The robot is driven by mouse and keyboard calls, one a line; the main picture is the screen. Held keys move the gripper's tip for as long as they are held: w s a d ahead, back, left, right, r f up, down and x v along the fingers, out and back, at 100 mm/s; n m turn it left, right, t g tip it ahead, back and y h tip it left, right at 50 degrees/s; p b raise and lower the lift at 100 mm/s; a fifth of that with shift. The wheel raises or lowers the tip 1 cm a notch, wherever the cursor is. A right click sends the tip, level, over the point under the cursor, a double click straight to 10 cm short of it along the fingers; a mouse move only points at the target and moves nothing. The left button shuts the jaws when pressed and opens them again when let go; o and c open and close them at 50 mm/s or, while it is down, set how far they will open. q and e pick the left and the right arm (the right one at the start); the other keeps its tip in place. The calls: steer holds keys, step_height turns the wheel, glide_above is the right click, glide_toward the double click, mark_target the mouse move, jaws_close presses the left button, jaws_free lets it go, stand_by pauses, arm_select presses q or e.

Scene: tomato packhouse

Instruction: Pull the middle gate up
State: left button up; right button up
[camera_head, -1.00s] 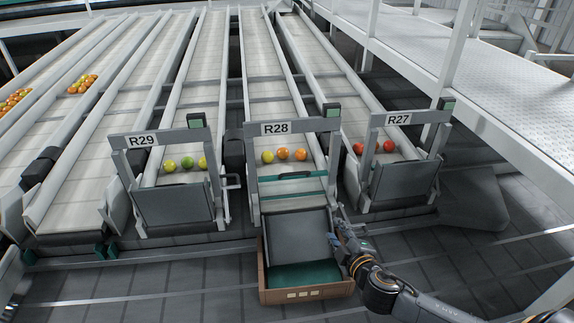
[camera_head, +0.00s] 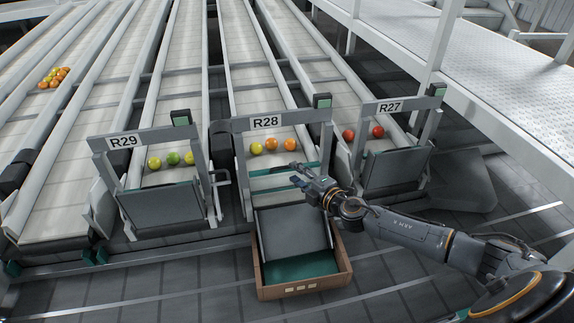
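The middle lane, R28, has a grey gate (camera_head: 292,232) that is down, sloping like a chute toward a brown crate (camera_head: 342,282) with a green bottom. Its grey frame carries the R28 sign (camera_head: 265,123). One yellow and two orange tomatoes (camera_head: 272,146) sit on the belt behind the frame. My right gripper (camera_head: 295,174) reaches in from the right, above the gate's upper end and in front of the green bar. Its fingers look spread, with nothing between them. Contact with the gate cannot be told. My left gripper is not in view.
The R29 gate (camera_head: 162,208) at left and the R27 gate (camera_head: 396,168) at right stand upright, with tomatoes behind them. A metal walkway (camera_head: 480,75) with white posts runs along the right. The dark floor in front of the crate is clear.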

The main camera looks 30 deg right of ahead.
mark_target(287, 167)
steer(key=shift+x, duration=2.75)
steer(key=shift+s, duration=0.1)
steer(key=shift+c, duration=0.4)
jaws_close()
